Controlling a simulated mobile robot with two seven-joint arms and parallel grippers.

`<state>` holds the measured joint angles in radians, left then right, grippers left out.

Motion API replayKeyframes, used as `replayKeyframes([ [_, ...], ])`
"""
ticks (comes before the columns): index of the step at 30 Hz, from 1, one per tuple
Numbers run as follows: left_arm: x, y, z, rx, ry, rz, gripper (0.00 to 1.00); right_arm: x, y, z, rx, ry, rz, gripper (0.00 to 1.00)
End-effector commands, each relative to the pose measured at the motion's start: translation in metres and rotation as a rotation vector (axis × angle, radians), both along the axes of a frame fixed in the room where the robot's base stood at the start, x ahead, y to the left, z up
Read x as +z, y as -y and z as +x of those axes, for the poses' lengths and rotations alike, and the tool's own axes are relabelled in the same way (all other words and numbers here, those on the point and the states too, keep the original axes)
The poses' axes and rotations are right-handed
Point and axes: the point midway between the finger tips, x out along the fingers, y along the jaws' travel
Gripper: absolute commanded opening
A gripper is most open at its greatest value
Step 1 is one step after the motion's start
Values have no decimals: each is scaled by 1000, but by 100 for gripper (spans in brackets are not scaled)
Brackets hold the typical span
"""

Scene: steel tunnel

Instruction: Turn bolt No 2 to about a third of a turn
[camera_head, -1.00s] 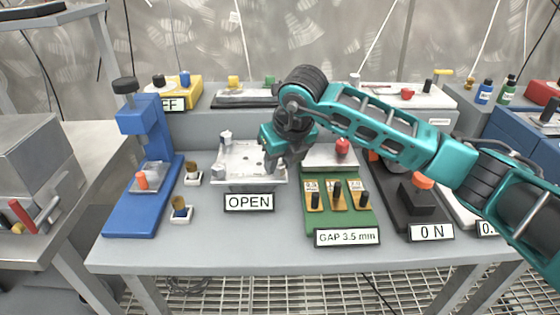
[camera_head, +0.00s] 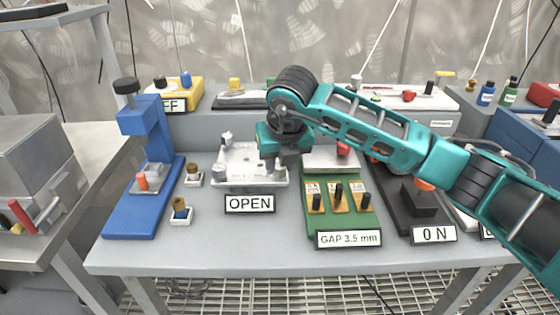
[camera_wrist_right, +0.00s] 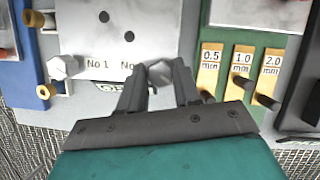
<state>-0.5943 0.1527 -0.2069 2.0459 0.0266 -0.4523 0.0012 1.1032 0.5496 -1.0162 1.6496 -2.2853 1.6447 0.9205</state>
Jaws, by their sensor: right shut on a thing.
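Bolt No 2 (camera_wrist_right: 159,72) is a pale grey hex head on the white fixture plate (camera_wrist_right: 100,67), beside its partly covered "No" label. My right gripper (camera_wrist_right: 158,80) is shut on this bolt, with a dark finger on either side of the head. In the head view the right gripper (camera_head: 280,164) is at the fixture's right front corner and hides the bolt. Bolt No 1 (camera_wrist_right: 62,67) stands at the plate's other end, next to its label. The fixture (camera_head: 238,181) has an OPEN sign (camera_head: 249,203) in front. My left gripper is not in view.
A green gauge block (camera_head: 338,222) with several upright pegs and a "GAP 3.5 mm" sign stands close to the right. A blue press (camera_head: 148,150) stands at the left. The front table strip is clear.

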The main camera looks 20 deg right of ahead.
Motion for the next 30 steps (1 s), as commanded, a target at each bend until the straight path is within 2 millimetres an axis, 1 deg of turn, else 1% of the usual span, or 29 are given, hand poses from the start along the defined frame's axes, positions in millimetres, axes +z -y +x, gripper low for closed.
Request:
replayKeyframes([
  [1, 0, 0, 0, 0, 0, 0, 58, 0, 0, -1, 1, -3, -1, 35],
  [6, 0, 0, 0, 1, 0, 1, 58, 0, 0, 0, 1, -2, 0, 51],
  [9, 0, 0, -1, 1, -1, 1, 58, 0, 0, 0, 1, -2, 0, 58],
  [17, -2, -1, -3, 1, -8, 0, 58, 2, 0, -1, 1, 0, 1, 58],
  [20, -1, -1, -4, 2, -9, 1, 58, 12, 0, -4, 2, 2, 1, 58],
  [23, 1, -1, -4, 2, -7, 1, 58, 28, 0, -10, 2, 4, 0, 58],
  [30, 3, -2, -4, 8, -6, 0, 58, 78, -2, -31, 3, 4, 0, 58],
])
